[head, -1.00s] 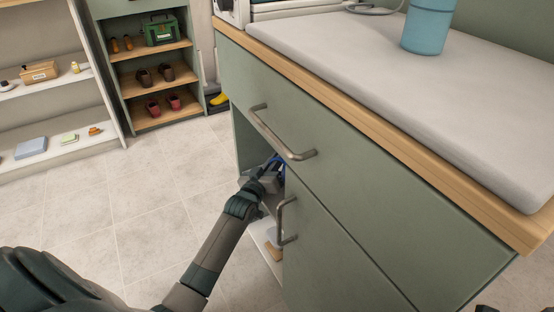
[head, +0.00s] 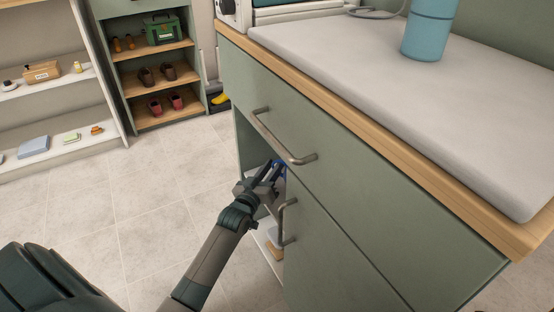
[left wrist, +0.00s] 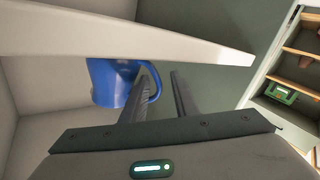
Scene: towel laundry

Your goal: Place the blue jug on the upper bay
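The blue jug is inside the open bay of the green cabinet. In the head view only a small blue part (head: 281,168) shows past the cabinet front and my gripper. In the left wrist view its body (left wrist: 110,82) and handle show beside a pale shelf board (left wrist: 120,36), which partly covers it. My left gripper (head: 271,169) is at the bay opening. Its fingers (left wrist: 160,75) are apart, with the handle's outer part showing in the gap. I cannot tell whether a finger touches it. My right gripper is not in view.
The cabinet's drawer handle (head: 284,138) and door handle (head: 284,222) stick out close to my left arm. A lower white shelf (head: 268,255) holds a small brown thing. A teal container (head: 428,30) stands on the padded top. Tiled floor (head: 150,215) at left is clear.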

